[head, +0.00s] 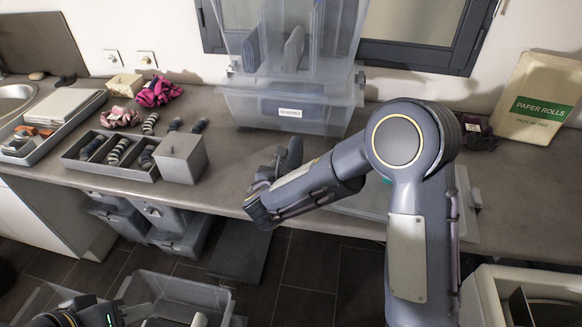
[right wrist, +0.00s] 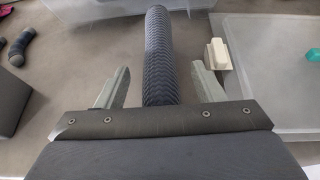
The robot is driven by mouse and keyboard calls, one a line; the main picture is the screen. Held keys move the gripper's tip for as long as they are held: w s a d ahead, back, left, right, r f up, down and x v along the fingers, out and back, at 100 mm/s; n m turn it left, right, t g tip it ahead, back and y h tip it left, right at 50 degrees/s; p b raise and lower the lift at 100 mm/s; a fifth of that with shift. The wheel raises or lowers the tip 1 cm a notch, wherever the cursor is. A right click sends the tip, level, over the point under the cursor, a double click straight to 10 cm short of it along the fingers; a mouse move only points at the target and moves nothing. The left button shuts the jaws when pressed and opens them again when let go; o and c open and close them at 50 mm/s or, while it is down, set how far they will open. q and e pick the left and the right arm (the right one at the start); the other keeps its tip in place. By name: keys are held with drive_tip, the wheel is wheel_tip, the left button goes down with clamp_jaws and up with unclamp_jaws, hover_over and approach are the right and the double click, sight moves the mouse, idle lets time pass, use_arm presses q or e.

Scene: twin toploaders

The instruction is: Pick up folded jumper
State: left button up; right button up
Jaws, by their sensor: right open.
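A dark blue-grey ribbed roll of knit cloth (right wrist: 158,35), which looks like the folded jumper, lies on the worktop. Its far end also shows behind my right gripper in the head view (head: 293,152). My right gripper (right wrist: 160,70) is open, with one finger on each side of the roll and a gap on both sides. The near end of the roll is hidden by the gripper body. My left gripper (head: 85,314) is at the bottom left of the head view, low and away from the worktop; its fingers are not clear.
A grey box (head: 182,157) and a divided tray of rolled socks (head: 110,160) stand to the left. Clear stacked bins (head: 290,112) stand at the back. A translucent lid (right wrist: 255,85) with a pale handle (right wrist: 218,52) lies close to the right finger.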

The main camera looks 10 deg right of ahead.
drive_tip(key=shift+c, duration=0.4)
drive_tip(key=c, duration=1.2)
